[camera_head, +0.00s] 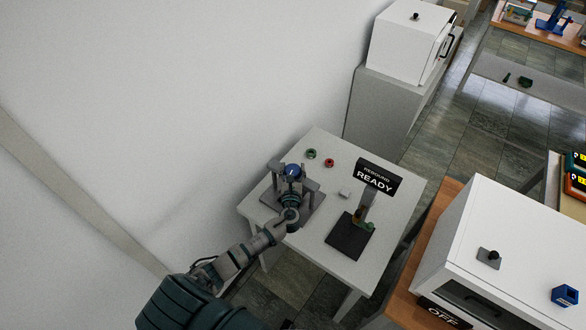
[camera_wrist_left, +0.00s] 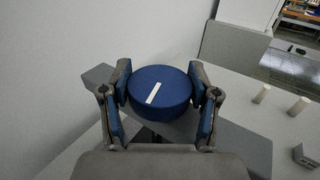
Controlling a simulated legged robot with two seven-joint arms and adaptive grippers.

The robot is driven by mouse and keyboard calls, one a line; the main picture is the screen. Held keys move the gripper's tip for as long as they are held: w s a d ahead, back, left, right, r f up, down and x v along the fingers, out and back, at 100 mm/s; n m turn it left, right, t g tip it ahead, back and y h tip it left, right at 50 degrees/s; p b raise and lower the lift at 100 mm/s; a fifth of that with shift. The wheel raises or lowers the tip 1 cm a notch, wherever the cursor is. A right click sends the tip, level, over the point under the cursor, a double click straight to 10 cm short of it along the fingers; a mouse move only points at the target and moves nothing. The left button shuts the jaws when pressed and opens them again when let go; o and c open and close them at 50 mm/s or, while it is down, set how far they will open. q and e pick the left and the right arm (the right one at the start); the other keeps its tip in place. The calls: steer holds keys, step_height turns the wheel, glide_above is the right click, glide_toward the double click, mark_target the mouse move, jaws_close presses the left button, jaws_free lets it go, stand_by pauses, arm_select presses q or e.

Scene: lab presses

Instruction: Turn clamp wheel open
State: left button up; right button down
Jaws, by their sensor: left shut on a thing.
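The clamp wheel (camera_wrist_left: 162,92) is a round blue knob with a white stripe on its top face, in the left wrist view. The stripe leans to the upper right. My left gripper (camera_wrist_left: 164,100) has its blue-padded fingers on both sides of the wheel, shut on it. In the head view the blue wheel (camera_head: 292,170) sits on top of the grey clamp press (camera_head: 307,196), and my left gripper (camera_head: 291,190) reaches it from the front, partly hiding the press. My right gripper is not in view.
A white table (camera_head: 310,255) carries the press, a "REBOUND READY" sign (camera_head: 378,179), a dark plate (camera_head: 349,237), and a red ring (camera_head: 329,162) and green ring (camera_head: 311,153). A white box machine (camera_head: 500,240) stands right. A wall is close on the left.

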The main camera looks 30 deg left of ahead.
arm_select(q)
steer(key=shift+r+n+g+y, duration=0.15)
steer(key=shift+n+g+y, duration=0.25)
steer(key=shift+n+y, duration=0.3)
steer(key=shift+y, duration=0.3)
steer(key=o, duration=1.2)
steer(key=shift+c, duration=0.2)
steer(key=shift+s+d+f, duration=0.2)
steer(key=shift+s+d, duration=0.1)
steer(key=shift+s, duration=0.05)
steer(key=v, duration=1.1)
steer(key=shift+r, duration=0.15)
